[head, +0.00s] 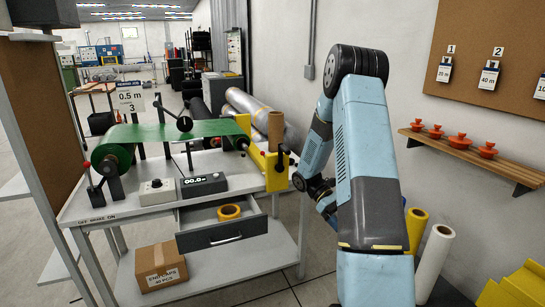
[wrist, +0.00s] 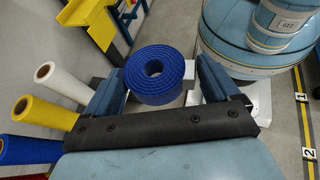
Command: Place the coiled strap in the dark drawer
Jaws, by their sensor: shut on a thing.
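The coiled strap (wrist: 155,74) is a blue, tightly wound roll. In the wrist view it sits between the two fingers of my gripper (wrist: 160,84), which is shut on it. The coil's spiral end and its central hole face the camera. In the head view the strap and my gripper are hidden behind my arm. The dark drawer (head: 223,237) is pulled open under the bench at the left of the head view. A yellow-orange tape roll (head: 229,212) lies inside it, with bare drawer floor around it.
The bench (head: 140,212) carries a green belt (head: 165,135), a display box (head: 203,184) and a yellow bracket (head: 274,172) at its right end. A cardboard box (head: 161,267) sits on the lower shelf. Yellow (wrist: 55,110), white (wrist: 62,80) and blue (wrist: 28,150) rolls stand close to my gripper.

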